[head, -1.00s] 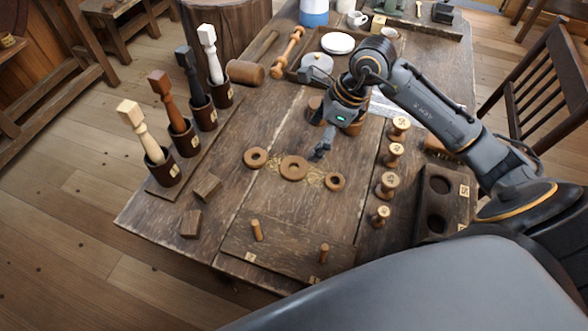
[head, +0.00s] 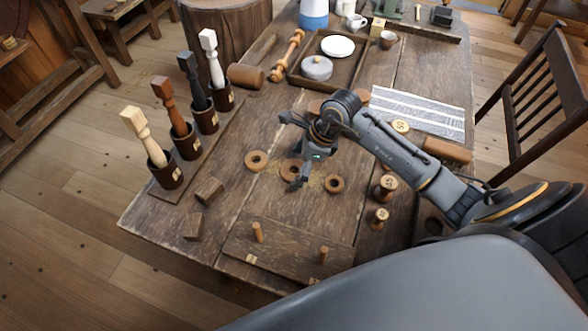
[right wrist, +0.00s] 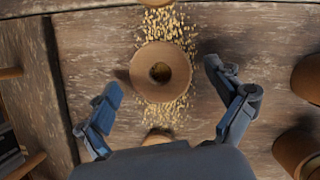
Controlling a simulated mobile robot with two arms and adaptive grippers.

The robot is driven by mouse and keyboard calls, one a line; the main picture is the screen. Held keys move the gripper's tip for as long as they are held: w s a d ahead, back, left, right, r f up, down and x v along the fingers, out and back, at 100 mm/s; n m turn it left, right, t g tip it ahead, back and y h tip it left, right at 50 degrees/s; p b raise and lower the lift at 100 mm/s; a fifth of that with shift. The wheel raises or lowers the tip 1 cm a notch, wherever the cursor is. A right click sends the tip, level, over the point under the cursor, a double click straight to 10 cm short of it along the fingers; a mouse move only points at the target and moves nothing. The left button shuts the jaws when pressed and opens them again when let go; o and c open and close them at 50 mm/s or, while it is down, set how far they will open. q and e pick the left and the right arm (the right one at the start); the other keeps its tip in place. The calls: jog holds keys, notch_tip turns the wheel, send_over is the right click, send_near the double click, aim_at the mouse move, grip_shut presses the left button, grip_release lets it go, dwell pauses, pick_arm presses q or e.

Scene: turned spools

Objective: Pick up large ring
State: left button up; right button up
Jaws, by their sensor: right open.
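The large ring (head: 288,171), wooden with a centre hole, lies flat on the table between two smaller rings, the left ring (head: 256,161) and the right ring (head: 335,184). My right gripper (head: 290,152) is open over the large ring and partly covers it in the head view. In the right wrist view the large ring (right wrist: 160,52) lies between the spread fingers of my gripper (right wrist: 162,78), with a gap on each side. Nothing is held. My left gripper is not in view.
A board with two pegs (head: 290,262) lies at the front edge. Spools (head: 385,187) stand to the right, partly behind my arm. Dark cups with mallets (head: 167,174) line the left. Wood shavings (right wrist: 178,28) surround the ring. Two wooden blocks (head: 193,226) lie front left.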

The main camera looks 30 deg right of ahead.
jog(key=c, duration=1.2)
jog(key=shift+r, duration=0.1)
jog(key=shift+r, duration=0.55)
jog(key=s+d+r+b, duration=0.1)
jog(key=s+d+r, duration=0.1)
jog(key=s+r, duration=0.2)
jog(key=s+d+r+b, duration=0.1)
jog(key=s+d+r, duration=0.1)
jog(key=s+r, duration=0.2)
jog(key=s+d+r+b, duration=0.2)
jog(key=s+r, duration=0.1)
jog(key=s, duration=0.1)
jog(key=shift+s+d+r, duration=0.15)
jog(key=shift+s+r, duration=0.1)
jog(key=shift+r, duration=0.15)
